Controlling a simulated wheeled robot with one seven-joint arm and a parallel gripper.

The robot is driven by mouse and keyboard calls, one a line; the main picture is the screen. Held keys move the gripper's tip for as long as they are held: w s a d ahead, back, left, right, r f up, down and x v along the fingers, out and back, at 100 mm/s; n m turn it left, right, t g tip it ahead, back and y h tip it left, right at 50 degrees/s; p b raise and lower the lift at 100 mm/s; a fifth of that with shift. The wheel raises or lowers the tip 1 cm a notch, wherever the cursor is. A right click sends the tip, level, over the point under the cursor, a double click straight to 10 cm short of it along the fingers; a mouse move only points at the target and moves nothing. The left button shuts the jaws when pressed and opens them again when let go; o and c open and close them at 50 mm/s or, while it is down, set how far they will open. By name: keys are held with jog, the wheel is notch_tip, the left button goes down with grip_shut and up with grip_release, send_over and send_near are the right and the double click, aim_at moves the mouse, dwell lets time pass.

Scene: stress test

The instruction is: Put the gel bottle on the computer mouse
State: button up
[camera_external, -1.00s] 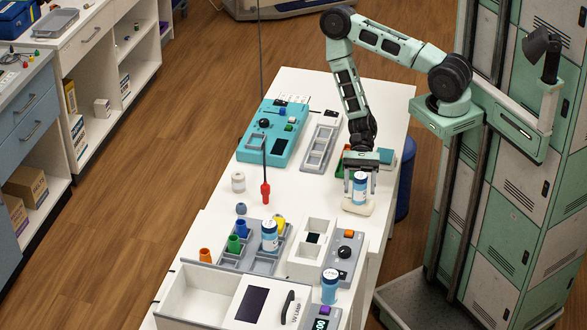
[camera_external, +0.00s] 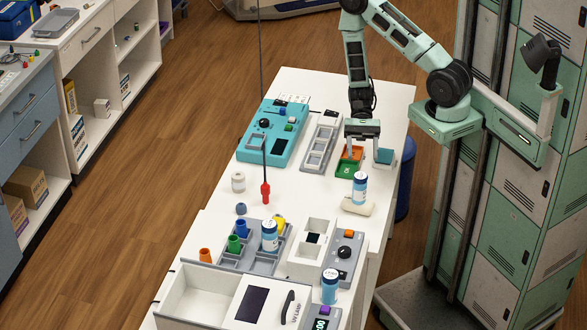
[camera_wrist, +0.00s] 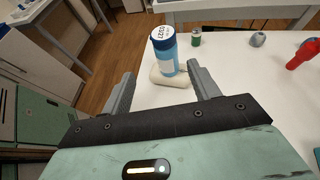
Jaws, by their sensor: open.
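A blue-and-white bottle with a blue cap (camera_external: 360,186), which I take as the gel bottle, stands upright on a cream rounded object (camera_external: 352,208), likely the computer mouse. In the wrist view the bottle (camera_wrist: 164,52) stands over the cream object (camera_wrist: 172,82), which shows in front of its base and to its sides. My gripper (camera_external: 362,153) is open and empty, behind and above the bottle and apart from it. In the wrist view its two fingers (camera_wrist: 160,85) are spread wide, with the bottle beyond them.
Similar bottles stand in the grey tray (camera_external: 253,262) and near the front right (camera_external: 330,284). A red screwdriver-like tool (camera_external: 265,193), a white jar (camera_external: 238,182), a teal device (camera_external: 262,146) and a grey slotted tray (camera_external: 319,148) are left of my gripper.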

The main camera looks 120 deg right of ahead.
jog(key=s+a+r+n+g+h, duration=0.3)
jog(key=a+r+n+h, duration=0.2)
jog(key=a+n, duration=0.9)
jog(key=s+a+r+n+g+h, duration=0.4)
jog(key=a+r+n, duration=0.8)
jog(key=n, duration=0.5)
jog(key=shift+s+a+n+h, duration=0.2)
jog(key=shift+a+n+h, duration=0.2)
jog(key=shift+a+h, duration=0.65)
